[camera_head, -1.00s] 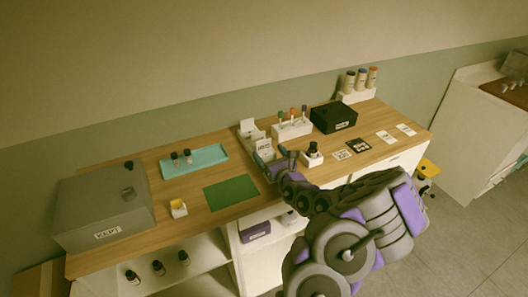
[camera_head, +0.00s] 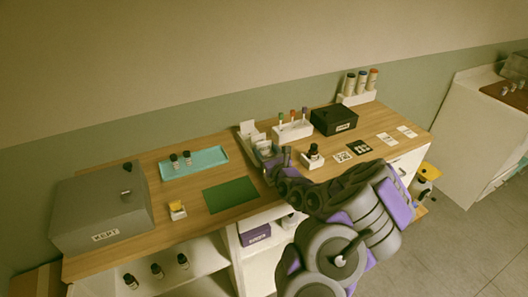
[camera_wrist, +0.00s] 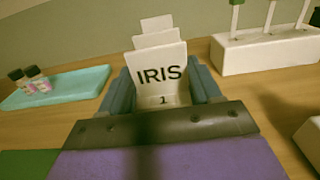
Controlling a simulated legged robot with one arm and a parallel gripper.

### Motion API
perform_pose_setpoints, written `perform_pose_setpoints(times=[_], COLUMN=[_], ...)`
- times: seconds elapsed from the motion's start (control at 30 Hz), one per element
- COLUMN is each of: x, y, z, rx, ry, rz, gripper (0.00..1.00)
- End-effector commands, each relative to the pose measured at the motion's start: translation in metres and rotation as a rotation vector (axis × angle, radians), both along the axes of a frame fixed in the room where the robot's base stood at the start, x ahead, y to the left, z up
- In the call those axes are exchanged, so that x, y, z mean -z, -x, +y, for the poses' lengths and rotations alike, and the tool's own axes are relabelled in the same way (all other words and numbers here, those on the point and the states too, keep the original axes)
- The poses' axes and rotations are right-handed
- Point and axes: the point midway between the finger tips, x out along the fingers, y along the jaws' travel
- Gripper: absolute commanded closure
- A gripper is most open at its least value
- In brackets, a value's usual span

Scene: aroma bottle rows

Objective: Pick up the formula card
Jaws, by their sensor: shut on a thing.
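My gripper is shut on this card. In the head view my gripper (camera_head: 268,160) is at the card stand in the middle of the desk, and its arm hides part of that area. Further white cards (camera_wrist: 158,38) stand behind the IRIS card, and they also show in the head view (camera_head: 248,127). I cannot tell whether the held card is clear of the stand.
A white rack with dropper tubes (camera_head: 292,132) and a black box (camera_head: 334,121) stand to the right. A small bottle on a white base (camera_head: 313,157) is near my arm. A teal tray (camera_head: 205,170), green mat (camera_head: 230,195) and grey KEPT box (camera_head: 95,213) lie left.

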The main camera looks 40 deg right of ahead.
Motion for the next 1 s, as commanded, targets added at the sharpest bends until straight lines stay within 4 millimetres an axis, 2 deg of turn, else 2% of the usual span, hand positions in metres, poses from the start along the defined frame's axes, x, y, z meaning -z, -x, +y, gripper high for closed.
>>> perform_pose_setpoints(times=[0.03, 0.2, 0.57, 0.83, 1.0], x=[0.000, 0.000, -0.006, -0.038, -0.037], y=[0.000, 0.000, 0.000, 0.000, 0.018], z=[0.000, 0.000, 0.000, 0.000, 0.009], rx=[0.000, 0.000, 0.001, 0.001, 0.002], ry=[0.000, 0.000, -0.001, 0.000, -0.007], rz=[0.000, 0.000, -0.002, -0.003, 0.000], gripper=[0.51, 0.66, 0.66, 0.66, 0.66])
